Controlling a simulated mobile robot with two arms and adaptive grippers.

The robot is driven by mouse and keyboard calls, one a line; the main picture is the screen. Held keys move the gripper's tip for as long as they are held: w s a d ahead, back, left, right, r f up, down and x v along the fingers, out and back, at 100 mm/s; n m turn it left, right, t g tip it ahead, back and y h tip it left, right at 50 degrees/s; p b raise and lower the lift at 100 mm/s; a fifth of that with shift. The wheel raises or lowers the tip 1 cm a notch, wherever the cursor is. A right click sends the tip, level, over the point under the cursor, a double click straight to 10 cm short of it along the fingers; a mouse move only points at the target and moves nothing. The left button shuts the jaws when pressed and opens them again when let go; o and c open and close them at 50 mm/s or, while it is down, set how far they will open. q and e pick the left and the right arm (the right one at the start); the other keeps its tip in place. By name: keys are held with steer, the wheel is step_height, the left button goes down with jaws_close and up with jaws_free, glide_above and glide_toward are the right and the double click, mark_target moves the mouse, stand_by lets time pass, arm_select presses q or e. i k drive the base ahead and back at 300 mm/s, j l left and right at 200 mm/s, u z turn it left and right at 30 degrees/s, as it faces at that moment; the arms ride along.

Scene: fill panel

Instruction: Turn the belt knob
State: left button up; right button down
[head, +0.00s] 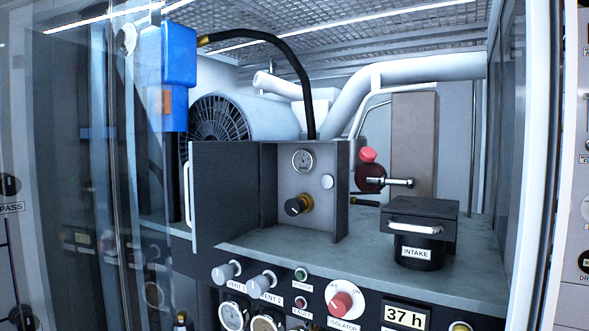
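No readable label in the head view says "belt", so I cannot tell which knob is the belt knob. A black knob on a brass base (299,205) sits inside an open dark box, below a small round gauge (302,160). On the front panel are a red isolator knob (340,303) on a white disc and two grey knobs, vent 1 (226,271) and vent 2 (261,282). Neither of my grippers is in view.
The box's dark door (228,195) stands open to the left. A black intake lid with a handle (415,228) is at the right on the grey shelf (350,263). A glass panel (80,170) covers the left side. A black hose (290,62) arches above the box.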

mark_target(293, 207)
steer(key=k+l, duration=0.1)
steer(key=l, duration=0.9)
steer(key=k+l, duration=0.15)
steer(key=l, duration=0.4)
